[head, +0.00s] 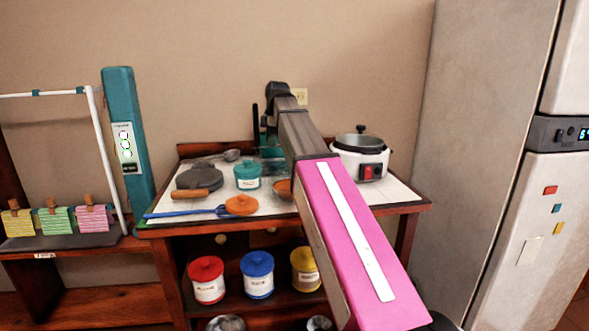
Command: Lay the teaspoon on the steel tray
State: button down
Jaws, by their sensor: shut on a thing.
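My arm reaches from the lower right to above the far part of the small table (408,192). My gripper (266,142) is at its end, pointing down, and is partly hidden by the arm. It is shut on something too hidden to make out. I cannot clearly identify the teaspoon. A grey, spoon-like thing (231,155) lies at the back of the tabletop, left of the gripper, apart from it. I cannot make out the steel tray with certainty. A greyish, shiny patch (272,153) shows below the gripper, partly covered.
Lidded canisters (257,275) stand on the shelf below. A fridge (480,150) stands right.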

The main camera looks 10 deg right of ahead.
jog(key=w+d+f, duration=0.2)
jog(key=d, duration=0.1)
jog(key=w+d+f, duration=0.2)
jog(key=d, duration=0.1)
jog(key=w+d+f, duration=0.2)
jog(key=d+f, duration=0.1)
jog(key=d, duration=0.1)
jog(key=shift+f, duration=1.8)
jog(key=c, duration=1.3)
grip_release()
jog(key=shift+o, duration=0.2)
jog(key=shift+f, duration=0.1)
notch_tip(320, 180, up, 11)
jog(key=d, duration=0.2)
jog(key=shift+s+f, duration=0.2)
